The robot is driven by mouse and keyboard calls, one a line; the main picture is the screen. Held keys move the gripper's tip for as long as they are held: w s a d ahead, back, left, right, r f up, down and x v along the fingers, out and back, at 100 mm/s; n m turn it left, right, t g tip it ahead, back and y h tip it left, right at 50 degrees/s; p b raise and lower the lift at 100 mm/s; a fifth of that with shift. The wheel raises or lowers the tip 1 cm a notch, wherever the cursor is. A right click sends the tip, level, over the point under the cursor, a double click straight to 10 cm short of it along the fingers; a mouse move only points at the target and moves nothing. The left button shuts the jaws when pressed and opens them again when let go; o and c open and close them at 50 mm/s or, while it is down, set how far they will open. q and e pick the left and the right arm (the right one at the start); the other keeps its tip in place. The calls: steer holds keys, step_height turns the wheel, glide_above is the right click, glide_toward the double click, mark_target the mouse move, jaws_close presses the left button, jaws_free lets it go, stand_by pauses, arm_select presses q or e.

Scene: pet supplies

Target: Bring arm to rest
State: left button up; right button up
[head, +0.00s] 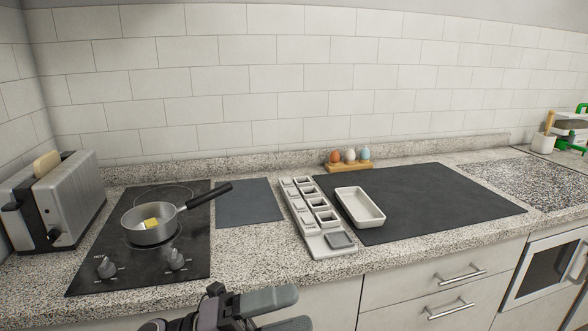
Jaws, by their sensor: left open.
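My left gripper (296,308) shows at the bottom edge of the head view, left of centre, in front of the counter's front edge. Its two grey fingers point right and stand apart, with nothing seen between them. The lower finger and the arm are partly cut off by the picture's edge. My right gripper is not in view.
The speckled counter (245,262) carries a black hob (90,268) with a saucepan (151,236) holding a yellow piece, and a toaster (68,205). A sectioned tray (312,238), a white dish (360,207) on a dark mat (455,195), and an egg holder (350,167) stand farther right.

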arm_select(q)
steer(key=w+a+f+n+t+y, duration=0.1)
steer(key=a+f+n+t+y, duration=0.6)
steer(key=n, duration=0.6)
steer(key=a+f+n+t+y, duration=0.5)
steer(key=f+n+t+y, duration=0.25)
steer(key=n, duration=0.55)
steer(key=s+a+f+n+g+y, duration=0.2)
steer(key=s+a+f+n+g, duration=0.1)
steer(key=s+f, duration=0.3)
steer(key=s+a+f+n+g+y, duration=0.2)
steer(key=s+a+f+n+g, duration=0.1)
steer(key=s+f, duration=0.4)
step_height(320, 180, down, 3)
steer(key=shift+s+a+f+n, duration=0.25)
steer(key=shift+a+n, duration=0.25)
steer(key=shift+n, duration=0.4)
steer(key=shift+r+y, duration=0.1)
steer(key=shift+y, duration=0.15)
